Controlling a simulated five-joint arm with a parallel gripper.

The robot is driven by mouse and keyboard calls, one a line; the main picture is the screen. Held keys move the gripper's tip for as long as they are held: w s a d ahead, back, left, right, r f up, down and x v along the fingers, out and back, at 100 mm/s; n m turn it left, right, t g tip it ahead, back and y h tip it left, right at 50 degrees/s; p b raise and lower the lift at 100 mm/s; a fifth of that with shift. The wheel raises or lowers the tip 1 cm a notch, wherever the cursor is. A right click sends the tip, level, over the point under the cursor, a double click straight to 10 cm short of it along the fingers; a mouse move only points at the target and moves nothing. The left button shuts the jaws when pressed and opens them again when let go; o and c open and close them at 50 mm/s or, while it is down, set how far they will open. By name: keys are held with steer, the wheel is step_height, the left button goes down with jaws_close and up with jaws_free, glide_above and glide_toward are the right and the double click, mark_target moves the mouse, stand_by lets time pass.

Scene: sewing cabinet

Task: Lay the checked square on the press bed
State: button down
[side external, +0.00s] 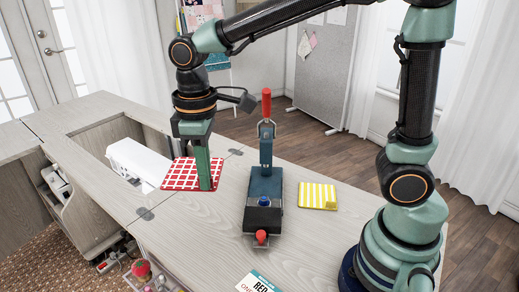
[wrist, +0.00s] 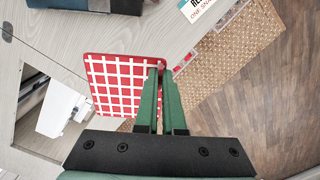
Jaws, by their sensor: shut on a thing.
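The checked square (side external: 180,174), red with white lines, is flat and level at the left of the worktop, beside the cabinet opening. It also shows in the wrist view (wrist: 118,88). My gripper (side external: 204,186) points down and is shut on the square near one edge; its fingertips show in the wrist view (wrist: 159,70). I cannot tell whether the square touches the worktop. The press (side external: 265,185), with a blue body and red-tipped lever, stands to the right of my gripper. Its dark front block (side external: 262,218) has a red knob before it. The lever is upright.
A yellow striped square (side external: 317,195) lies right of the press. A white machine (side external: 130,160) sits in the cabinet opening at left. A printed card (side external: 258,283) lies at the front edge. Bare worktop (side external: 190,232) lies between my gripper and the front edge.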

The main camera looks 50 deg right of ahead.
steer(key=d+f+m, duration=0.4)
steer(key=m, duration=1.4)
glide_toward(263, 217)
steer(key=w+a+f, duration=0.3)
steer(key=f, duration=0.2)
steer(key=shift+w, duration=0.35)
steer(key=shift+a+f, duration=0.1)
steer(key=shift+f, duration=0.4)
stand_by(0.7)
steer(key=c, duration=1)
jaws_free()
steer(key=shift+o, duration=0.3)
